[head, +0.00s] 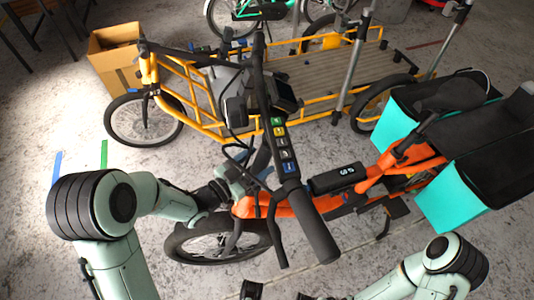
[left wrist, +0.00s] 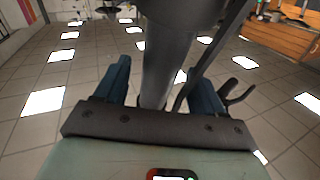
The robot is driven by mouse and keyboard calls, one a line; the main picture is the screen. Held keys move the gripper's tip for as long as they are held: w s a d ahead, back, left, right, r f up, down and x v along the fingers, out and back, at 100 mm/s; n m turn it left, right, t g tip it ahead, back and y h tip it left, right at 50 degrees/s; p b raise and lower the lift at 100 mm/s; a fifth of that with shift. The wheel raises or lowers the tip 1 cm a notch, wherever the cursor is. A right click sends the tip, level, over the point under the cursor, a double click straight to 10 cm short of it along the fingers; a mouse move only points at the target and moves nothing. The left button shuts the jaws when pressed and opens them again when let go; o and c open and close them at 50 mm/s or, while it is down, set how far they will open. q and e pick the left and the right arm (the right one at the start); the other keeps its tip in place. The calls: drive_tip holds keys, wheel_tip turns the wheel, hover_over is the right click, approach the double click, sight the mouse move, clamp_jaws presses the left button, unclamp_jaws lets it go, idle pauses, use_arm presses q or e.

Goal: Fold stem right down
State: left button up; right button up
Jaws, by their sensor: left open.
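The orange cargo bike (head: 350,195) stands in front of me. Its black handlebar (head: 313,225), with a button panel, is raised close to the head camera and hides most of the stem there. In the left wrist view the dark grey stem (left wrist: 170,65) stands between the two blue fingers of my left gripper (left wrist: 160,80). The fingers are apart, and a gap shows on the left. In the head view my left gripper (head: 240,180) is beside the stem, below the handlebar. My right gripper (head: 278,294) is cut off by the bottom edge, so its opening is unclear.
A yellow cargo bike (head: 190,85) with a flat wooden deck stands behind. A cardboard box (head: 115,68) is at the back left. Turquoise and black bags (head: 455,195) hang on the orange bike's rear. Concrete floor (head: 50,120) is clear on the left.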

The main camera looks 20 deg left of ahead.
sight(267, 156)
use_arm(q)
drive_tip(key=shift+x, duration=2)
clamp_jaws()
